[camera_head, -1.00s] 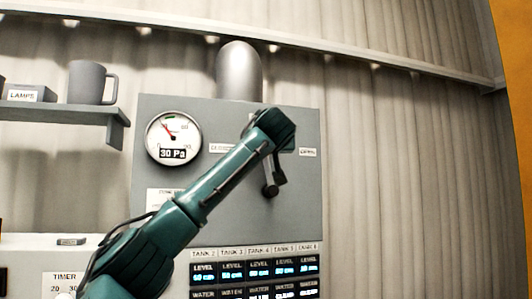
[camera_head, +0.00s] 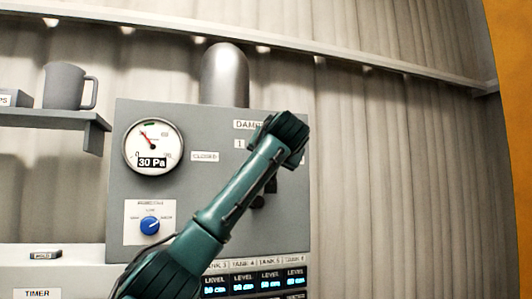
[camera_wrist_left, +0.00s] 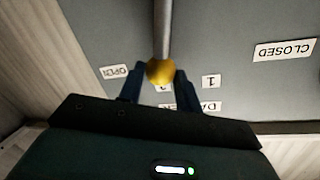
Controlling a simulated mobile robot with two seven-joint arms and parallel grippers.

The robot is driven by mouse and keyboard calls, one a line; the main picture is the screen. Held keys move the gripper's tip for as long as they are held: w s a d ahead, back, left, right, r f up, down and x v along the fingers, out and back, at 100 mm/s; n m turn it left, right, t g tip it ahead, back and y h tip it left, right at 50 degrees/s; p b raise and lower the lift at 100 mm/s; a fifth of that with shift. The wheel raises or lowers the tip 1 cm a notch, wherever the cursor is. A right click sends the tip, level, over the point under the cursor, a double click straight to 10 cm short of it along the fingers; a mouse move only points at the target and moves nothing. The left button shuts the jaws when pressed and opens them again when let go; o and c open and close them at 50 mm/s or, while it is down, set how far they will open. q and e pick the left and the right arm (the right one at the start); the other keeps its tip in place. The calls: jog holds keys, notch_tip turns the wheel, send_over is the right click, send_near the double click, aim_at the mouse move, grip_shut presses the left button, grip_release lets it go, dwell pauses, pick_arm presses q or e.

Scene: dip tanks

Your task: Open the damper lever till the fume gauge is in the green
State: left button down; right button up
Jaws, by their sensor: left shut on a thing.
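My left gripper (camera_wrist_left: 160,80) is shut on the yellow knob (camera_wrist_left: 160,71) at the end of the damper lever (camera_wrist_left: 163,28), a grey rod seen in the left wrist view. In the head view my left arm covers the knob and most of the lever. The round white fume gauge (camera_head: 153,147) reads 30 Pa; its red needle points up and left, just left of the green mark at the top.
A grey control panel (camera_head: 190,190) carries the gauge, a blue knob (camera_head: 150,226) and several tank displays (camera_head: 270,283). A shelf (camera_head: 60,116) with a grey mug (camera_head: 65,87) is at the left. A grey duct (camera_head: 225,75) rises behind. The corrugated wall right of the panel is clear.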

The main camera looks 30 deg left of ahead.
jog(key=shift+w, duration=0.15)
pick_arm(q)
jog(key=c, duration=1.1)
grip_release()
jog(key=shift+d, duration=0.1)
jog(key=shift+o, duration=0.5)
pick_arm(e)
jog(key=shift+r, duration=0.15)
pick_arm(q)
jog(key=b+v, duration=0.4)
jog(key=v, duration=0.9)
jog(key=shift+b, duration=0.35)
pick_arm(e)
jog(key=shift+w+a+f+t+y, duration=0.1)
jog(key=shift+a+f+t+y, duration=0.4)
jog(key=shift+a, duration=0.3)
jog(key=shift+w+d+f, duration=0.1)
